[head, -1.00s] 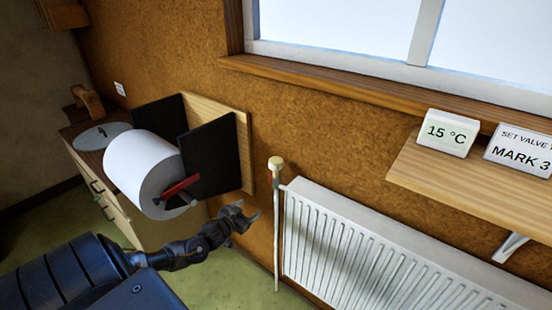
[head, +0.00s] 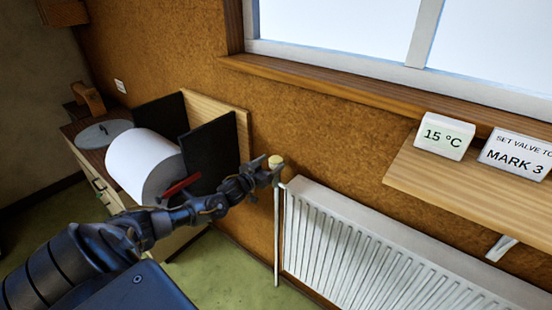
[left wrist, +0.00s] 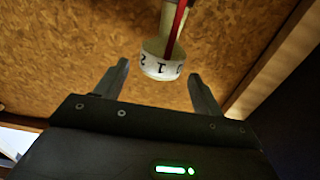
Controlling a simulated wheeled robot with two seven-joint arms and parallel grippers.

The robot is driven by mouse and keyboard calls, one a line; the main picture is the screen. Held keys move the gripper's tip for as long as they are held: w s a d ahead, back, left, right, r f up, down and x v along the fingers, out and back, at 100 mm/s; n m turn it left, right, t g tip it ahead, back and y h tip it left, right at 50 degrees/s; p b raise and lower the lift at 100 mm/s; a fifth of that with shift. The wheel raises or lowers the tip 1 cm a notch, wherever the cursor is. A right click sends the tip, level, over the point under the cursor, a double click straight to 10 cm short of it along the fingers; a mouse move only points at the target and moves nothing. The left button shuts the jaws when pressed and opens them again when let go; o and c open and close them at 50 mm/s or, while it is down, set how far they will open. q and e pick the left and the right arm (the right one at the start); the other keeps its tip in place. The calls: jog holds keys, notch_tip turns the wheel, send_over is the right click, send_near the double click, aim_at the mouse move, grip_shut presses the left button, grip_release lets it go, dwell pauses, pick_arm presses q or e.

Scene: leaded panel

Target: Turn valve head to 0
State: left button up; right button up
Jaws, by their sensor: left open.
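The valve head (head: 276,161) is a small cream knob at the top of a pale upright pipe, left of the radiator. In the left wrist view the valve head (left wrist: 162,64) has a white band with upside-down digits; 2 and 1 are readable, and a partly hidden one at the right may be 0. A red stripe (left wrist: 177,28) runs down to the band near its right side. My left gripper (head: 266,172) is open at the valve head. In the left wrist view its fingertips flank the band, with visible gaps on both sides. My right gripper is not in view.
The white radiator (head: 370,250) stands right of the pipe. Above it, a wooden shelf (head: 440,182) holds a 15 °C display (head: 444,136) and a "MARK 3" sign (head: 515,153). A white roll (head: 143,160) with a red lever (head: 182,185) sits left, close by my arm.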

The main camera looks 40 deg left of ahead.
pick_arm(q)
jog(key=shift+w, duration=1.85)
jog(key=shift+c, duration=0.3)
jog(key=c, duration=0.9)
